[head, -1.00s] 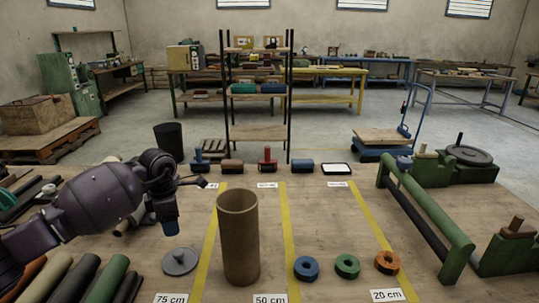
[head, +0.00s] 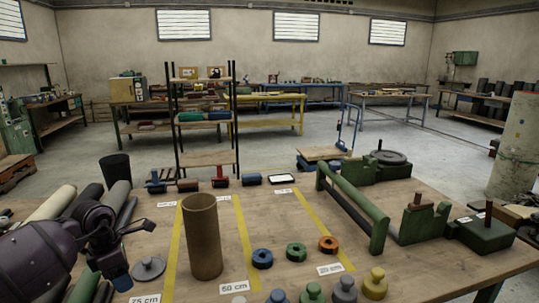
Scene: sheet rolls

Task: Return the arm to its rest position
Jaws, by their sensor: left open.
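My left arm comes in from the lower left, dark purple. Its gripper (head: 131,254) is open and empty, over the left part of the wooden workbench (head: 222,170). One finger points right; a blue-tipped part hangs down. The gripper is left of an upright brown cardboard tube (head: 202,240) and beside a grey disc with a knob (head: 149,268), apart from the tube. My right gripper is out of view.
Rolls (head: 52,205) lie at the left, partly behind my arm. Blue, green and orange rings (head: 296,250) sit right of the tube, and several knobbed weights (head: 374,284) along the front. A green roller stand (head: 350,195) is at the right.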

